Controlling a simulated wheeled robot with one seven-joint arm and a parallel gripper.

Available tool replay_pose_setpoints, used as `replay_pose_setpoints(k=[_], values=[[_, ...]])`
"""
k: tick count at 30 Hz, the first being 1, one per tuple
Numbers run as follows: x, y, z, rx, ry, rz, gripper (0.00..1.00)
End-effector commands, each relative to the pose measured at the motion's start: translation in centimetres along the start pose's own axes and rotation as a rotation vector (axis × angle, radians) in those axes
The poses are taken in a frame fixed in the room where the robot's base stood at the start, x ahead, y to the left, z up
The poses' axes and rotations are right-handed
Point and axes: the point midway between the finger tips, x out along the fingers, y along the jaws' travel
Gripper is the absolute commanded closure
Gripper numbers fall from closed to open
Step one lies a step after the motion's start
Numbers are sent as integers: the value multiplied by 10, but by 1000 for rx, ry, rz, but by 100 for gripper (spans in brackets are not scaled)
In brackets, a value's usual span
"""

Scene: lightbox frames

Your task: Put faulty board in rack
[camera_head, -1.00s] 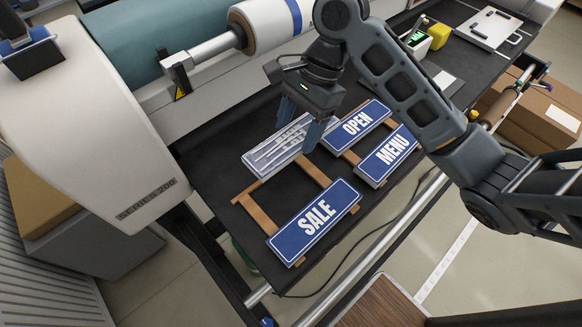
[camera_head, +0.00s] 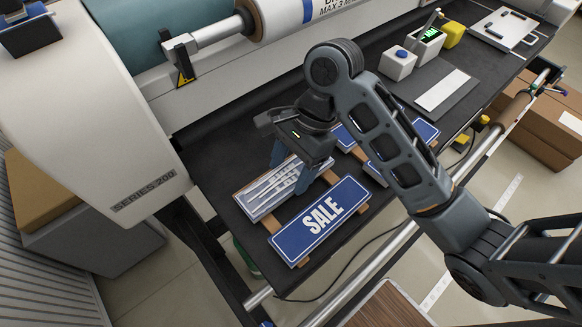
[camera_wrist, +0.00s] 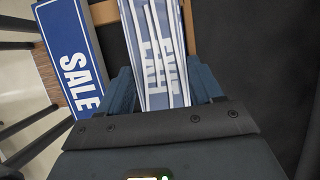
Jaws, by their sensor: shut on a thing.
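Slats also show in the head view (camera_head: 329,177).
More blue signs (camera_head: 425,130) are partly hidden behind my arm. A white roll (camera_head: 275,18) and large printer housing (camera_head: 90,130) bound the black table (camera_head: 215,140) at the back and left. A small device with a green screen (camera_head: 427,38) stands farther right.

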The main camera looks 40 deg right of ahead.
Motion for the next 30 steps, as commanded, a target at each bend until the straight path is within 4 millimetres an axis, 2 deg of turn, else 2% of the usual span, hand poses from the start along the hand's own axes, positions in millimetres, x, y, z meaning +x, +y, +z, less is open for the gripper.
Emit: replay_pose_setpoints(k=[4, 5, 12, 22, 30], values=[[1, 0, 0, 0, -1, 0, 67], [1, 0, 0, -1, 0, 0, 32], [1, 0, 0, -1, 0, 0, 9], [0, 0, 0, -1, 0, 0, 9], [-52, 0, 1, -3, 5, -2, 9]])
